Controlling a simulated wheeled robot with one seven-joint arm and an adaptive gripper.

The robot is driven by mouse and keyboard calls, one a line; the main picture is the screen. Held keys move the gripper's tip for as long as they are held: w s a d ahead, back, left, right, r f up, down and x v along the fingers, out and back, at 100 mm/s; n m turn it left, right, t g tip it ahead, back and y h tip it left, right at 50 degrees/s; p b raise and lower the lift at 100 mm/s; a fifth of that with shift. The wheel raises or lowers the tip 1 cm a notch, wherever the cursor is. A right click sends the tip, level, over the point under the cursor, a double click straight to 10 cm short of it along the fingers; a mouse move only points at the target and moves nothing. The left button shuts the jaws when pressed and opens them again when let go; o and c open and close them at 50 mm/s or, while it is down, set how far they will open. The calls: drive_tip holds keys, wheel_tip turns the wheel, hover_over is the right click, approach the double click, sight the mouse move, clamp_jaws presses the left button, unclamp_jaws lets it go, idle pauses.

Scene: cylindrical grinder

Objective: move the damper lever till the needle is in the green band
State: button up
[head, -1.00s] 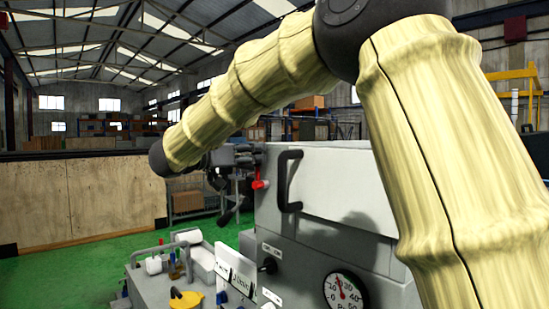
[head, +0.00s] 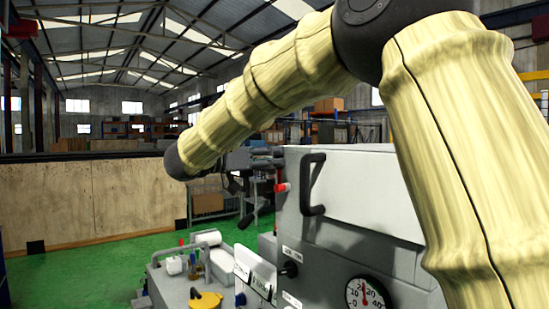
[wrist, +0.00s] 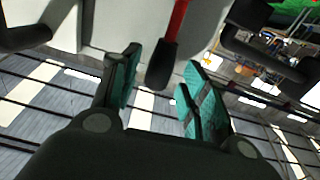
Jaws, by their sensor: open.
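The damper lever (wrist: 175,40), a red shaft with a black end grip, shows in the wrist view. Its grip reaches down between the two teal-padded fingers of my gripper (wrist: 158,78). The fingers are open, with a visible gap on each side of the grip. In the head view a small red part (head: 280,187), likely of the lever, sits at the left side of the grey machine. The round gauge (head: 366,294) on the machine's front has a red needle pointing about upward, near 20. The dial's bottom is cut off and I see no green band.
A black handle (head: 312,184) stands out from the grey machine housing (head: 360,190). A black knob (head: 289,269) is below it. A bench with a yellow round part (head: 205,301) is lower left. Green floor (head: 100,262) is open to the left.

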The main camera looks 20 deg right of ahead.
drive_tip(key=v, duration=1)
drive_tip(key=shift+a, duration=0.1)
idle(1.9)
